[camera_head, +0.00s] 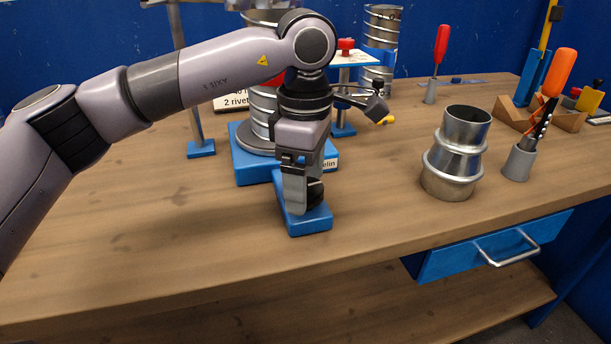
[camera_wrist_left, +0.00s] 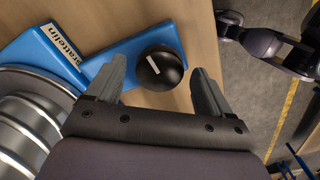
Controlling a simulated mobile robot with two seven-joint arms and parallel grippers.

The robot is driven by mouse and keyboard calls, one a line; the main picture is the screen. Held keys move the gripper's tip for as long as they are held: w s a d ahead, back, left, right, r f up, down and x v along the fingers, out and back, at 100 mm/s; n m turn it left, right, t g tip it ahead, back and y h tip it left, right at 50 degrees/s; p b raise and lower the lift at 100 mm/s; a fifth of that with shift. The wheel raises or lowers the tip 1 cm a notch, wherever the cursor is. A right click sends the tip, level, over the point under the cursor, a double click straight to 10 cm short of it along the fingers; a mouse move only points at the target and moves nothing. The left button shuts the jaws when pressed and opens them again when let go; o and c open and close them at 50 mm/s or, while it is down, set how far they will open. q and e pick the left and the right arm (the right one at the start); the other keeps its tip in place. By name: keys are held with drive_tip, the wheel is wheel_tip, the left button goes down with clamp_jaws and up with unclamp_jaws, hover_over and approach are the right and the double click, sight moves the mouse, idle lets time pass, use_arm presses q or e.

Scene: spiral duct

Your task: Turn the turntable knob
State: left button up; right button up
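The knob (camera_wrist_left: 160,68) is a round black ball with a white bar on its top. It sits on the blue arm of the turntable base (camera_wrist_left: 125,55) and also shows in the head view (camera_head: 315,192), partly hidden by my gripper. My left gripper (camera_head: 302,200) points down over it. In the left wrist view, its fingers (camera_wrist_left: 158,76) are apart, one on each side of the knob, with visible gaps. The turntable base (camera_head: 250,172) carries a ribbed metal duct (camera_head: 262,125), partly hidden by my arm. My right gripper is not seen.
A metal duct fitting (camera_head: 456,155) stands to the right, beside a grey holder (camera_head: 519,162) with an orange-handled tool. A yellow-tipped dark arm (camera_head: 375,108) reaches out behind my gripper. The table front is clear; a blue drawer (camera_head: 490,245) hangs below.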

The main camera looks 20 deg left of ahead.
use_arm(q)
drive_tip(key=c, duration=1)
drive_tip(key=shift+n, duration=0.3)
drive_tip(key=n, duration=0.3)
drive_tip(key=shift+n+b, duration=0.3)
drive_tip(key=shift+n, duration=0.1)
drive_tip(key=n, duration=0.4)
drive_tip(key=shift+n+b, duration=0.3)
drive_tip(key=n, duration=0.4)
drive_tip(key=shift+n, duration=0.3)
drive_tip(key=n+b, duration=0.1)
drive_tip(key=n, duration=0.4)
